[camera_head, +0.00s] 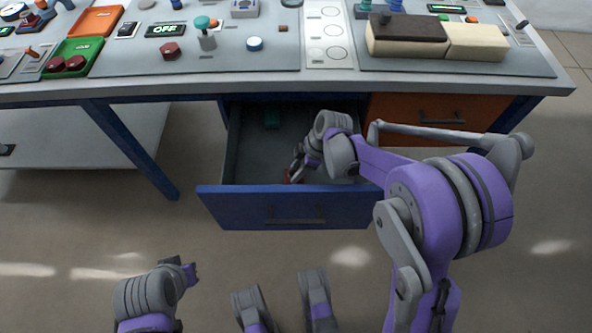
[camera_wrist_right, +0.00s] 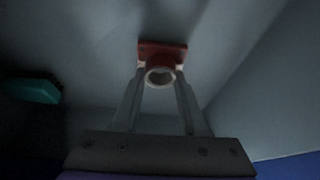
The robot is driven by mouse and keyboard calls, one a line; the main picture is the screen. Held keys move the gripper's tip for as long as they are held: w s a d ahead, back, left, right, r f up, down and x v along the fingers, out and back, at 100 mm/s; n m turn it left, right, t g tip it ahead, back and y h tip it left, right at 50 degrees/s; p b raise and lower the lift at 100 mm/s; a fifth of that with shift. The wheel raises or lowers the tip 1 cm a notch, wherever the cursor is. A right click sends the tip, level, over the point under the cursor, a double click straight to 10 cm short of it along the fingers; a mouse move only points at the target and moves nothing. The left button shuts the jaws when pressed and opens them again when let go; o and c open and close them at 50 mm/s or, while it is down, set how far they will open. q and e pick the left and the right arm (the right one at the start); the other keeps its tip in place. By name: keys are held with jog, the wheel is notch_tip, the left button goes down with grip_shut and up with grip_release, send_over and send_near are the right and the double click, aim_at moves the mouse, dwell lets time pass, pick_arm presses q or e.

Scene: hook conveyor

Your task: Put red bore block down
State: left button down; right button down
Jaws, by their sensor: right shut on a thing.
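The red bore block (camera_wrist_right: 162,52) is between the fingertips of my right gripper (camera_wrist_right: 160,75) in the right wrist view, with its pale round bore facing the camera. In the head view, the right gripper (camera_head: 296,172) reaches down inside the open blue drawer (camera_head: 290,211), and a bit of the red block (camera_head: 293,176) shows at its tips. The gripper is shut on the block, low over the drawer floor; whether the block touches the floor I cannot tell. My left arm shows at the bottom left, with its gripper (camera_head: 190,272) partly visible and its finger state unclear.
The drawer floor around the red block is mostly clear. A closed orange drawer (camera_head: 440,115) is to the right. The crowded tabletop (camera_head: 230,62) overhangs the drawer's back.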

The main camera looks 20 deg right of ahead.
jog(key=shift+f, duration=0.3)
jog(key=shift+c, duration=2.2)
grip_release()
jog(key=shift+r, duration=0.3)
jog(key=p+v, duration=0.3)
jog(key=v, duration=0.8)
jog(key=shift+d+r, duration=0.3)
jog(key=shift+s+p, duration=0.1)
jog(key=shift+p, duration=0.2)
